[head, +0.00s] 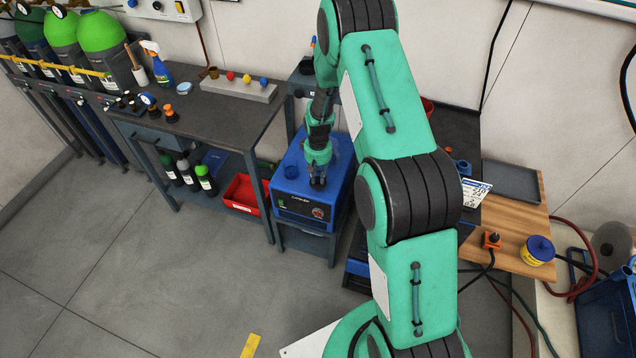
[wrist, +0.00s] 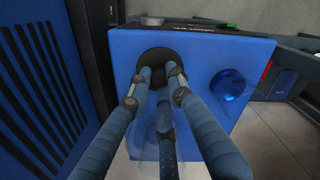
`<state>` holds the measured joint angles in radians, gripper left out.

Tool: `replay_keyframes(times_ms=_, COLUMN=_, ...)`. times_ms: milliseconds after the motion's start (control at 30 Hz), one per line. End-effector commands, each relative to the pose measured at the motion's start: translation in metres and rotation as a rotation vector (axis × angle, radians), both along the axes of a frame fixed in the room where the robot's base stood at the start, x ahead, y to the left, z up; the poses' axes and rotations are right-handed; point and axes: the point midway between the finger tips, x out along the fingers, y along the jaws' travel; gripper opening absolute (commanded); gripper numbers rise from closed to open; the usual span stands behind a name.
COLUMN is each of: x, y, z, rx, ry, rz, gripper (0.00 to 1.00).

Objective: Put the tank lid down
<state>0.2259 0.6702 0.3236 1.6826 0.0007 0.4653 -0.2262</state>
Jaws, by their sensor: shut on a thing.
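The tank is a blue box-shaped unit (head: 339,178) with a dark front panel, and its blue top also fills the middle of the wrist view (wrist: 205,125). My gripper (head: 318,182) is over the front part of this top. In the wrist view my gripper (wrist: 161,70) is shut on a dark round lid (wrist: 157,55), which shows partly behind the fingertips. The lid is at or just above the blue top; I cannot tell if it touches. A glossy blue round spot, seemingly the tank opening (wrist: 229,86), lies uncovered beside it. My fingers hide part of the lid.
A grey workbench (head: 222,112) with a strip of coloured knobs (head: 240,88) stands to the left. A red bin (head: 243,192) sits on its lower shelf. A dark blue slatted panel (wrist: 38,85) rises close at the left in the wrist view.

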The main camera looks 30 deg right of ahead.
Motion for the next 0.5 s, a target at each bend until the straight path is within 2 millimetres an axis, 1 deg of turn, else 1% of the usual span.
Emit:
replay_keyframes(times_ms=167, x=-0.001, y=0.0, z=-0.007, rx=0.0, ry=0.001, rz=0.0, gripper=0.01)
replay_keyframes(times_ms=400, x=-0.001, y=0.0, z=-0.032, rx=0.0, ry=0.001, rz=0.0, gripper=0.01)
replay_keyframes(times_ms=500, x=-0.001, y=0.0, z=-0.036, rx=0.0, ry=0.001, rz=0.0, gripper=0.01)
